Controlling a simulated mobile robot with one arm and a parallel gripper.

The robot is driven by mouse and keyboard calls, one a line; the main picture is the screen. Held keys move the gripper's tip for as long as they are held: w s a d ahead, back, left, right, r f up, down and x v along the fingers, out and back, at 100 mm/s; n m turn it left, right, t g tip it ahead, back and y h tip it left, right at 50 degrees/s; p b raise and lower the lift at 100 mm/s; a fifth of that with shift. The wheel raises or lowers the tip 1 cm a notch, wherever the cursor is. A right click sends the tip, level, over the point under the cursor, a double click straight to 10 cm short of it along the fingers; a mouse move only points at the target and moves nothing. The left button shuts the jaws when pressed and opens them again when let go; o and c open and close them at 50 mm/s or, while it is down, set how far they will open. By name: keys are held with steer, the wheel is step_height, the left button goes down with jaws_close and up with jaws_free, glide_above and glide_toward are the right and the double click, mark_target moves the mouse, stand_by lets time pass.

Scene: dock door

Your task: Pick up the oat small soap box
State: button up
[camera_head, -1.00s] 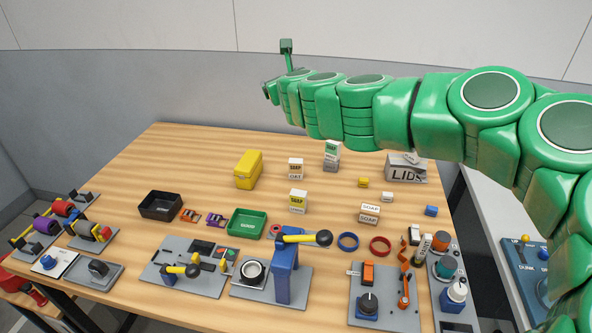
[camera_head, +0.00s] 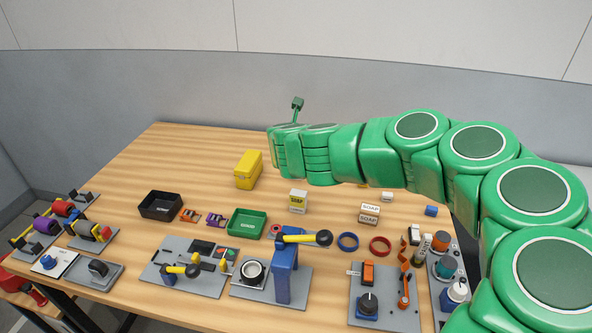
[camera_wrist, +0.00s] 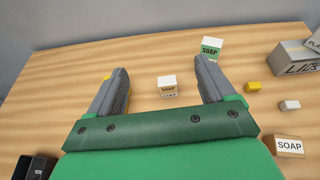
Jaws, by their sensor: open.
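The oat small soap box (camera_wrist: 167,86) is white with a tan label and stands upright on the wooden table in the wrist view. My gripper (camera_wrist: 160,66) is open, with its two grey fingers to the left and right of the box in that picture. The fingers are apart from the box, and nothing is held. The box's lower edge is close above the green palm in the picture. I cannot tell the exact height of the fingers above the table.
A green-labelled soap box (camera_wrist: 211,48) stands beyond the right finger. A grey lids bin (camera_wrist: 296,58), a yellow block (camera_wrist: 253,86) and a white block (camera_wrist: 290,105) lie right.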

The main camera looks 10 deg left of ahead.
step_height(320, 180, down, 14)
steer(key=shift+x, duration=3.15)
steer(key=shift+a+x, duration=0.15)
steer(key=shift+x, duration=1.25)
steer(key=shift+a+x, duration=0.15)
steer(key=shift+x, duration=1.2)
steer(key=shift+f, duration=0.1)
steer(key=c, duration=1.1)
